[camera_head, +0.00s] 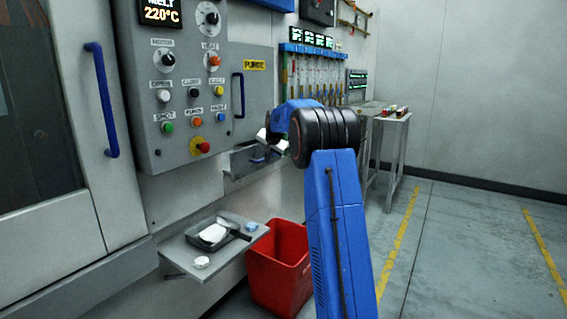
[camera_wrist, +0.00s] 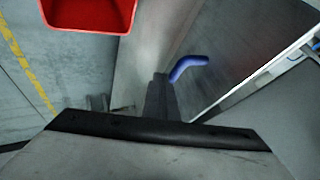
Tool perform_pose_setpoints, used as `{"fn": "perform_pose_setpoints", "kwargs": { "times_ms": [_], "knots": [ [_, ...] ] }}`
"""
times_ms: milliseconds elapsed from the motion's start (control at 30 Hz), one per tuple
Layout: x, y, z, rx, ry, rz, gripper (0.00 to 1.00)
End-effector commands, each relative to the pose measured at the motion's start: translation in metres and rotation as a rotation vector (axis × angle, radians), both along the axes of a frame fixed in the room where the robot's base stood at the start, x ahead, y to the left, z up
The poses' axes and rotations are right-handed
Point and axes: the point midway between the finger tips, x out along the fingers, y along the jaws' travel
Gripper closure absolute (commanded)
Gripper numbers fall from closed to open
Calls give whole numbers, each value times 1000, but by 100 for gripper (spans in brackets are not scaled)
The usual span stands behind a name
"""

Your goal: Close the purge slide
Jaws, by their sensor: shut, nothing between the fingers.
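A yellow PURGE sign (camera_head: 255,66) is on the grey machine front, above and right of a vertical blue handle (camera_head: 238,95). Below it, a grey metal tray-like part (camera_head: 240,162), which looks like the purge slide, juts from the machine wall. My gripper (camera_head: 266,142) is just above its right part and hides some of it. A bent blue handle (camera_wrist: 188,66) shows in the wrist view beside the dark fingers of my gripper (camera_wrist: 160,85). The fingers are shut and empty. I cannot tell whether they touch the handle.
A red bin (camera_head: 280,268) stands on the floor below; its rim also shows in the wrist view (camera_wrist: 88,28). A small shelf (camera_head: 180,252) left of it holds a dark pan (camera_head: 236,231) with white material. A side table (camera_head: 395,118) stands behind. The floor at right is clear.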

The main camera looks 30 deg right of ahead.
Motion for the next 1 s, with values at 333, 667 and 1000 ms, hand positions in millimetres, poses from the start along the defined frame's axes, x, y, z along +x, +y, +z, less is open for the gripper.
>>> {"fn": "perform_pose_setpoints", "kwargs": {
  "times_ms": [333, 667, 1000],
  "knots": [
    [42, 17, 0, 0, -1, 1, 100],
    [47, 19, 1, -1, -5, 1, 100],
    [45, 19, 1, 0, -7, 3, 100]
  ]
}}
